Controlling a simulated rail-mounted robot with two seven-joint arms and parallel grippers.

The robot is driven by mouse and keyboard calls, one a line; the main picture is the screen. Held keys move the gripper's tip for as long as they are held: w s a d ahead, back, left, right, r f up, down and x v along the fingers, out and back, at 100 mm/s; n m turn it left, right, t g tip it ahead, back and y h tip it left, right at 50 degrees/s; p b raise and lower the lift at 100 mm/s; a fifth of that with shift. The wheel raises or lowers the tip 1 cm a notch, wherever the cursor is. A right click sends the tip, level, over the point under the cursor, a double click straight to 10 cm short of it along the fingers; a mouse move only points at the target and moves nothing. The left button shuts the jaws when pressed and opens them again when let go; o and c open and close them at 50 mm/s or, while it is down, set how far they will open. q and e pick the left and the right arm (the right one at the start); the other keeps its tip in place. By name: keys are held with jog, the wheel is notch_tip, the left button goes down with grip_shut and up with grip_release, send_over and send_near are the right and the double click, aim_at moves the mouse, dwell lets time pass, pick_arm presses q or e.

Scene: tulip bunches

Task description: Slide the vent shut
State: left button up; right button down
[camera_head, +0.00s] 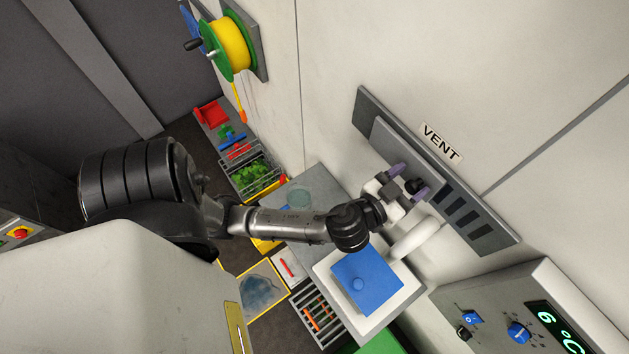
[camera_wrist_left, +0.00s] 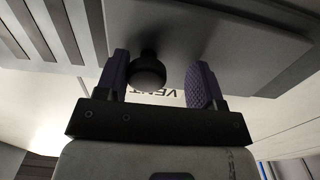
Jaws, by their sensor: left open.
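The vent (camera_head: 367,108) is a long dark grey panel on the wall, tilted in the head view, under a white label reading VENT (camera_head: 441,143). Its lighter sliding plate (camera_head: 392,142) covers the upper left part. Several dark slots (camera_head: 462,211) show uncovered at the lower right. The plate carries a black round knob (camera_head: 414,186), also seen in the left wrist view (camera_wrist_left: 148,72). My left gripper (camera_head: 408,182) is open, its purple fingers on either side of the knob. In the left wrist view the knob is closer to the left finger; contact cannot be told. My right gripper is not in view.
Below stands a white basin (camera_head: 410,294) with a blue lidded piece (camera_head: 367,280) and a white curved pipe (camera_head: 415,238). A control box (camera_head: 520,310) juts out at lower right. A yellow-green reel (camera_head: 232,45) hangs at upper left. Crates (camera_head: 255,175) stand on the floor.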

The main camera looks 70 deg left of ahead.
pick_arm(q)
jog(key=s+a+v, duration=0.1)
jog(key=a+v, duration=0.2)
jog(key=v, duration=1.1)
jog(key=s+a+f+m+g+h, duration=0.1)
jog(key=s+f+m+g, duration=0.3)
jog(key=f+g, duration=0.5)
jog(key=shift+s+a+f+m, duration=0.4)
jog(key=shift+f+m, duration=0.3)
jog(key=shift+f, duration=0.65)
